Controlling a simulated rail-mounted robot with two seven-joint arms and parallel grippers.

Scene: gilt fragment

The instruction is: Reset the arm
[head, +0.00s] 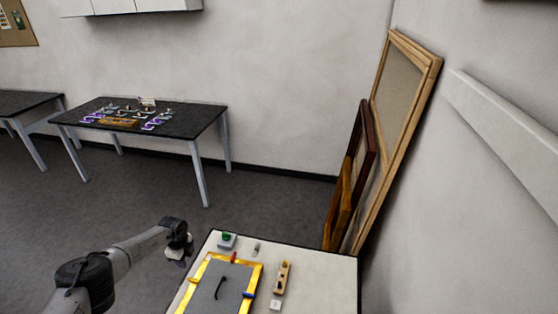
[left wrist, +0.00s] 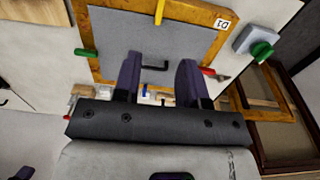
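My left arm comes in from the left in the head view, and its gripper (head: 178,256) hangs beside the left edge of the near white table (head: 318,270). In the left wrist view my left gripper (left wrist: 158,80) has its two dark fingers spread with a gap between them and nothing held. A gilt frame (head: 254,283) with a grey panel (head: 222,285) lies on the near table, right of the gripper. A black handle-like piece sits on the panel; in the left wrist view it shows between the fingers (left wrist: 155,67). My right gripper is not in view.
A grey box with a green knob (head: 226,240) and a wooden block (head: 283,277) lie near the frame. Large picture frames (head: 405,80) lean against the wall on the right. A black-topped table (head: 190,120) with several small items stands farther back, with open floor before it.

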